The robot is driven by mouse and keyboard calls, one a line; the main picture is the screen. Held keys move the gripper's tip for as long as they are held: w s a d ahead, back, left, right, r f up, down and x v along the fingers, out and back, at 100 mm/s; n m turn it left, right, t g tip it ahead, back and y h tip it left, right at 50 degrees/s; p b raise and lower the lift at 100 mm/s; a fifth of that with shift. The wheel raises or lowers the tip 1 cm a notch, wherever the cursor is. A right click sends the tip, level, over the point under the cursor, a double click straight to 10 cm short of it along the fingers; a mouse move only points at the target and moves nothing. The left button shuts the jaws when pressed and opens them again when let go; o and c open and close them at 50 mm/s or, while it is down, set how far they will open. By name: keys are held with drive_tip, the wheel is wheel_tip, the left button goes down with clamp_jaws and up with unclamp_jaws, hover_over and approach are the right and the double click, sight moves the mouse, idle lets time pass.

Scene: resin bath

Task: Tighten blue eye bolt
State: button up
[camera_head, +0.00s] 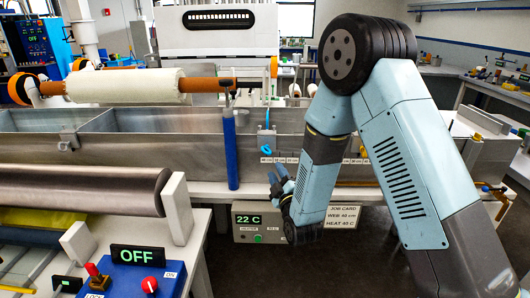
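A small blue eye-shaped piece (266,150), which looks like the blue eye bolt, hangs on the front wall of the metal bath (160,152), below a light-blue bracket at the rim. My arm comes in from the right and folds down in front of the bath. My gripper (275,180) is just below and slightly right of the blue piece, seen small and from the side. A gap seems to lie between them, though depth is hard to judge. Whether the fingers are open or shut does not show.
A blue upright post (230,150) stands close left of the blue piece. A heater box (257,222) reading 22 C and a job card (343,218) sit below. A white roll (125,85) lies above the bath. A metal roller (85,189) and an OFF panel (135,255) are front left.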

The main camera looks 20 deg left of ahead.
sight(267, 150)
drive_tip(key=x, duration=1.1)
drive_tip(key=shift+w+a, duration=0.1)
drive_tip(key=shift+w, duration=0.2)
drive_tip(key=shift+c, duration=0.4)
